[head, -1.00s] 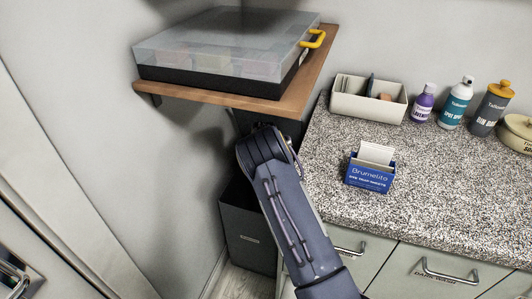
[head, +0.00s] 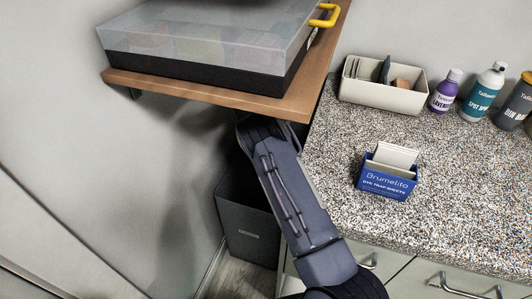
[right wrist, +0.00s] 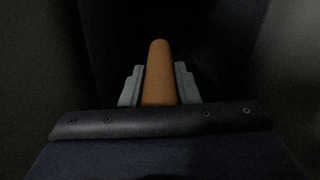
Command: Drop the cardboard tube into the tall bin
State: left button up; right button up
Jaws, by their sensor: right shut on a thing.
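The cardboard tube (right wrist: 159,75) is brown and shows in the right wrist view, between the two grey fingers of my right gripper (right wrist: 159,88). The gripper is shut on it, and the tube's end points away from the wrist into a dark space. The tall bin (head: 247,228) is dark grey and stands on the floor between the wall and the counter. My right arm reaches down over the bin beneath the wooden shelf. In the head view the arm and shelf hide the gripper and tube. My left gripper is not in view.
The wooden shelf (head: 200,93) with a clear-lidded case (head: 205,50) overhangs the bin. The speckled counter (head: 340,180) at right carries a blue box of sheets (head: 386,183), a cream caddy (head: 383,97) and several bottles. Drawer handles project below the counter.

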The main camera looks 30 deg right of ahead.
notch_tip(320, 180, down, 2)
jog(key=shift+b, duration=0.3)
jog(key=o, duration=1)
jog(key=shift+r, duration=0.1)
notch_tip(320, 180, up, 8)
jog(key=shift+f, duration=0.2)
